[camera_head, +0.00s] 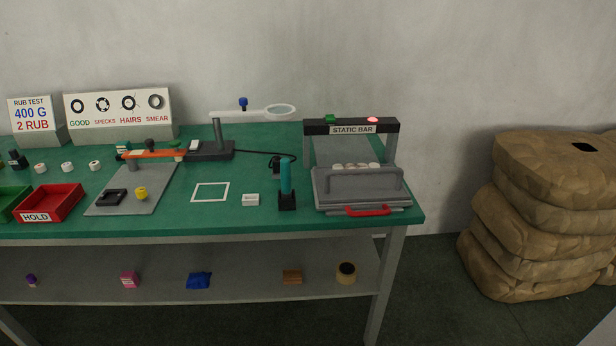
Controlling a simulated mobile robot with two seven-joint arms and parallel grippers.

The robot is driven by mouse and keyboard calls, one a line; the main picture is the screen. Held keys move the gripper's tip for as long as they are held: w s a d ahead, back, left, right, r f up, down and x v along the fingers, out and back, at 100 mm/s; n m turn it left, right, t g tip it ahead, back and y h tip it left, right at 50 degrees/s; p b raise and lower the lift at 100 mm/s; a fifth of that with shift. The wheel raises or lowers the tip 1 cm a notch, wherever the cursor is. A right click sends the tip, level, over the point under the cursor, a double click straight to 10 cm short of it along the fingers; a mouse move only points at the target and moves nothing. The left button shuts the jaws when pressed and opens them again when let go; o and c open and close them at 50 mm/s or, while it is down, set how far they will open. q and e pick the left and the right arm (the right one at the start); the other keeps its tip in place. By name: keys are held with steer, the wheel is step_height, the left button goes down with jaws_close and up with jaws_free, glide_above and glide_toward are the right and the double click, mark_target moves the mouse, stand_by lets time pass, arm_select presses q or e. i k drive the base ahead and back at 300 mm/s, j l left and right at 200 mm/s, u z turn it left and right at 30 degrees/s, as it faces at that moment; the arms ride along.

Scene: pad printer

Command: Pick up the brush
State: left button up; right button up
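An upright teal handle (285,174) stands in a small black holder (287,201) near the front of the green table (250,222). It looks like the brush; its lower end is hidden in the holder, so I cannot see bristles. It stands just left of the grey static bar unit (360,190) and right of a small white block (251,199). Neither of my grippers is in view, and nothing touches the handle.
A magnifier arm (250,114) reaches behind it, with a black cable (255,155) on the table. A white square outline (210,192) marks bare tabletop to the left. A red HOLD tray (50,203) is further left. Sacks (545,215) are stacked at the right.

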mark_target(285, 164)
steer(key=z, duration=1)
steer(key=j+z, duration=0.3)
steer(key=z, duration=0.2)
steer(key=j+z, duration=0.25)
steer(key=z, duration=0.25)
steer(key=k+j+z, duration=0.15)
steer(key=j+z, duration=0.15)
steer(key=k+j+z, duration=0.4)
steer(key=j, duration=0.25)
steer(key=k+j+z, duration=0.1)
steer(key=k+j, duration=0.15)
